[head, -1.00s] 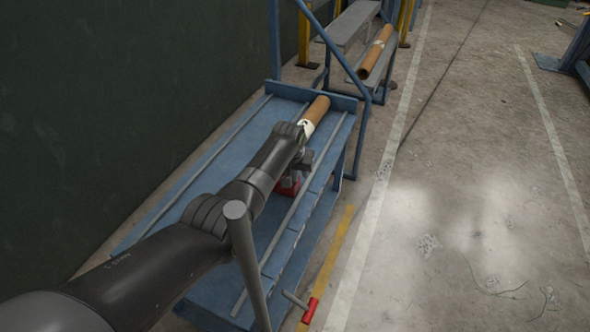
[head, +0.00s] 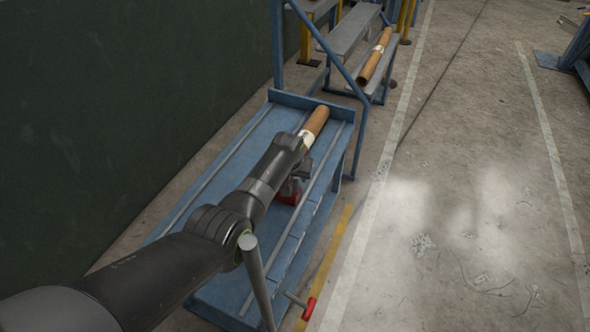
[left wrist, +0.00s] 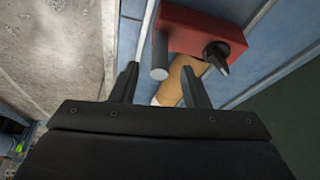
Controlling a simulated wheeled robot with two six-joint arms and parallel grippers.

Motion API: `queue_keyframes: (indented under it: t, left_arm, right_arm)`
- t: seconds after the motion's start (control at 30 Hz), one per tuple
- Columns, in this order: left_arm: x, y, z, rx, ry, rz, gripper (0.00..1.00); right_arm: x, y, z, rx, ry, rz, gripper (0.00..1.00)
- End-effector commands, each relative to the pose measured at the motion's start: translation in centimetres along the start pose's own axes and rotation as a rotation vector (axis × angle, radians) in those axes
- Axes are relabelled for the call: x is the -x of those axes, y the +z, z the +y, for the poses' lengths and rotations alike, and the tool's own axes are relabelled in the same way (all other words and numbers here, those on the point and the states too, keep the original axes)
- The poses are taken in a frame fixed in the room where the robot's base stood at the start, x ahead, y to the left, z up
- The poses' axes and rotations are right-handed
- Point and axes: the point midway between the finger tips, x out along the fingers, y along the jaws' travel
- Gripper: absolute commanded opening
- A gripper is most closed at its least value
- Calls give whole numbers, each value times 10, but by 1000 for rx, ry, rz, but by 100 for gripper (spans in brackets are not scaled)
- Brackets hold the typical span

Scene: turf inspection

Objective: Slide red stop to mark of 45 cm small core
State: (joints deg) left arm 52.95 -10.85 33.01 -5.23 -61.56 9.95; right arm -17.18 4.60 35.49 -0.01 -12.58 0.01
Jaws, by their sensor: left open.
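The red stop (head: 289,196) sits on the blue bench, partly hidden under my left gripper in the head view. In the left wrist view it is a red block (left wrist: 210,32) with a black knob, beside a grey rod. A brown core (head: 316,121) with a pale label lies at the far end of the bench; part of a brown tube (left wrist: 172,84) shows below the stop in the wrist view. My left gripper (left wrist: 160,76) is open, its fingertips just short of the stop. The 45 cm mark cannot be made out. My right gripper is out of view.
The blue bench (head: 225,160) has long metal rails and stands along a dark green wall. A red-handled lever (head: 308,309) sticks out at its near right end. Another brown core (head: 375,57) lies on a rack beyond. Open concrete floor lies to the right.

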Motion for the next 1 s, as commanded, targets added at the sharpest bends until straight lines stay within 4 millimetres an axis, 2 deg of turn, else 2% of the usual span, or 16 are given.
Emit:
queue_keyframes:
  t: [0.03,0.2,0.83,1.0]
  left_arm:
    - [6,-1,0,0,0,0,41]
    - [9,0,0,0,1,0,41]
    - [9,1,0,1,1,0,41]
    - [3,14,-12,25,2,-2,41]
  right_arm:
    - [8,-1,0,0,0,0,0]
    - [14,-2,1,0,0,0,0]
    - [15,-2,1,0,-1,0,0]
    - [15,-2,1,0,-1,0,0]
